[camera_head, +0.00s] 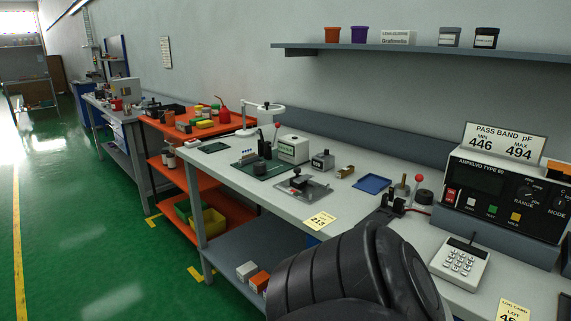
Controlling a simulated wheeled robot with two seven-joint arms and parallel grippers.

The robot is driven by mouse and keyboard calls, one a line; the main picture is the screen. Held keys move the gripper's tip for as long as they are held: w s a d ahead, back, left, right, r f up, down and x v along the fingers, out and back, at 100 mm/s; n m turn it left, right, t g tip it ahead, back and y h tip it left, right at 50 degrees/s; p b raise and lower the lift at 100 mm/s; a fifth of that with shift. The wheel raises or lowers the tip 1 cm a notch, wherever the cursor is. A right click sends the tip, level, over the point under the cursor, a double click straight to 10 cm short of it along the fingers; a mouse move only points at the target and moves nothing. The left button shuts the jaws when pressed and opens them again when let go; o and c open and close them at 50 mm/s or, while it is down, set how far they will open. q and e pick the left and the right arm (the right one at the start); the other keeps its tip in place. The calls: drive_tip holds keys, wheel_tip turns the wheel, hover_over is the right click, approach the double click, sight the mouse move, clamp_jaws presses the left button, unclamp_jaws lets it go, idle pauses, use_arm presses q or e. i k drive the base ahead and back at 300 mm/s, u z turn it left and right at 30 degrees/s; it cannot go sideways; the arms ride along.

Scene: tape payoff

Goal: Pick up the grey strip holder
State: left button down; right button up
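A big black segmented link of my own arm fills the bottom centre, nearer to the camera than the bench. No gripper fingers show in the head view.
A blue tray (373,184), a brown block (346,172) and a small grey box (322,160) stand behind the plate. A green board (270,172) is left of it. A meter (510,190) and a keypad (460,262) stand at right. A yellow card (320,221) lies at the front edge.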

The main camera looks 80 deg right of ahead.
sight(249, 158)
drive_tip(key=k, duration=0.25)
drive_tip(key=z, duration=1.4)
